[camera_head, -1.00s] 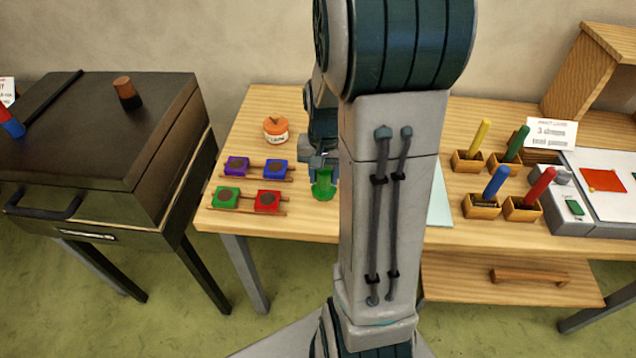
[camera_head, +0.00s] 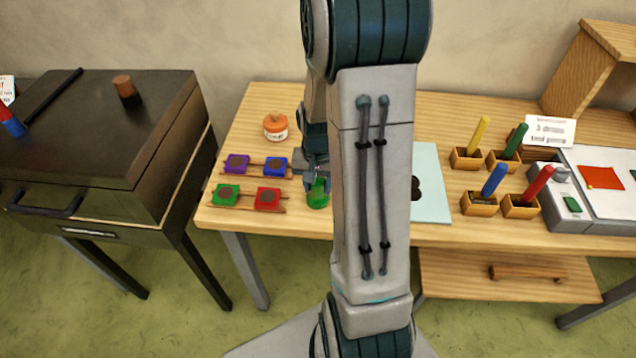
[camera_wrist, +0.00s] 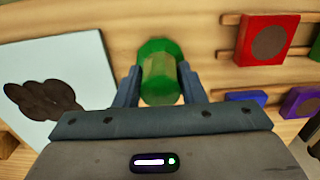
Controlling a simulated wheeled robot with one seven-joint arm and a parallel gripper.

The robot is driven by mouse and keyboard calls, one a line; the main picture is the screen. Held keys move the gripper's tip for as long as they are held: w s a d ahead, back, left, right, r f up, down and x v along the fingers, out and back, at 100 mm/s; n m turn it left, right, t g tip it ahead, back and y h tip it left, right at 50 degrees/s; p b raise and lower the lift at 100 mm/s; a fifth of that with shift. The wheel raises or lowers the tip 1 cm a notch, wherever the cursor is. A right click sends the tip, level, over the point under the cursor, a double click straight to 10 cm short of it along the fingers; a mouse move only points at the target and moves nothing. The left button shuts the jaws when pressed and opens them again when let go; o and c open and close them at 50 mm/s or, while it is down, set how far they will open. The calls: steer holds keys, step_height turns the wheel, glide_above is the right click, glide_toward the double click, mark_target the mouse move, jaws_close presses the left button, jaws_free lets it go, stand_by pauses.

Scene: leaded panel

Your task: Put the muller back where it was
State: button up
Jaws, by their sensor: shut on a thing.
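The muller is a green, glass-like piece (camera_wrist: 160,75) between my gripper's two fingers in the wrist view. It also shows in the head view (camera_head: 318,194), near the table's front edge, just right of the colored blocks. My gripper (camera_wrist: 158,88) is shut on it, and the head view shows the gripper (camera_head: 316,178) above it. I cannot tell whether its base touches the table. A pale blue-white slab (camera_head: 432,190) with a dark brown patch (camera_head: 416,188) lies to its right, partly hidden by my arm.
Purple, blue, green and red blocks (camera_head: 268,198) sit on wooden rails left of the muller. An orange-lidded jar (camera_head: 275,126) stands behind them. Boxes with colored sticks (camera_head: 480,203) stand right of the slab. A dark cabinet (camera_head: 100,150) is at the left.

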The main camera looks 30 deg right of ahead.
steer(key=o, duration=1.1)
step_height(320, 180, up, 12)
steer(key=s+a+r+n+t, duration=0.1)
steer(key=s+a+r+n, duration=0.2)
steer(key=s+a, duration=0.3)
steer(key=s+a+r+n+t, duration=0.2)
steer(key=s+a+r+n, duration=0.1)
steer(key=s+a+n, duration=0.1)
steer(key=s+a, duration=0.1)
steer(key=s, duration=0.1)
steer(key=shift+s+a, duration=0.35)
steer(key=shift+a, duration=0.05)
steer(key=shift+r, duration=0.1)
